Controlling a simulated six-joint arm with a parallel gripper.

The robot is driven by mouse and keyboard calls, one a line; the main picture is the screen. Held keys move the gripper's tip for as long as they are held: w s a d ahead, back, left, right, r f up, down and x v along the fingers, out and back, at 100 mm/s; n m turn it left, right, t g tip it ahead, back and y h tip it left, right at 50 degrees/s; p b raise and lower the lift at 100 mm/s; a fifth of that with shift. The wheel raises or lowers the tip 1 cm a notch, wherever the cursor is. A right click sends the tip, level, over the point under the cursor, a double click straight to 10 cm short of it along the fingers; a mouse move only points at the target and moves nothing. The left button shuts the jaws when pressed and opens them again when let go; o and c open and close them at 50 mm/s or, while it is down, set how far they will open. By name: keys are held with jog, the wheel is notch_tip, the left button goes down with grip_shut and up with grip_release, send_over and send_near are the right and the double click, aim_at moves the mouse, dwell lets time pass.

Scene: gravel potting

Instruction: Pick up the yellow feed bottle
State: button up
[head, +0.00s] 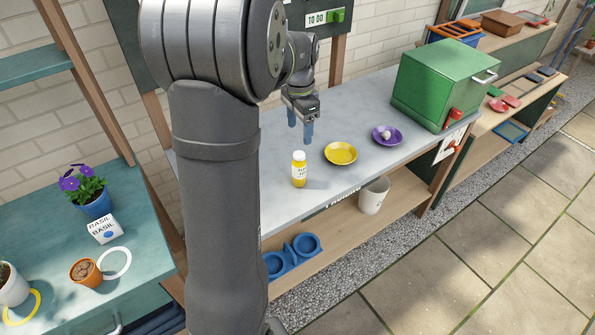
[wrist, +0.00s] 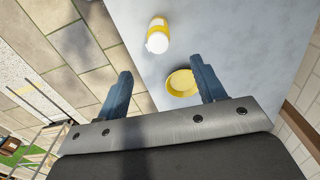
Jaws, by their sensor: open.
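The yellow feed bottle (head: 299,169) has a white cap and a pale label and stands upright on the grey bench top, near its front edge. It also shows in the wrist view (wrist: 158,36), beyond the fingertips and a little left of the middle. My gripper (head: 300,131) is above the bench, behind the bottle and apart from it. Its two blue fingers are spread with nothing between them, as the wrist view also shows (wrist: 160,82).
A yellow saucer (head: 354,153) lies right of the bottle, and a purple saucer (head: 398,136) with a small pale object lies farther right. A green box (head: 421,88) stands at the bench's right end. A teal table (head: 130,270) at left holds potted plants.

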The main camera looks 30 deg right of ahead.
aim_at(299, 165)
notch_tip(299, 165, down, 14)
jog(key=shift+s+a+f, duration=0.1)
jog(key=shift+f, duration=0.1)
jog(key=c, duration=1.2)
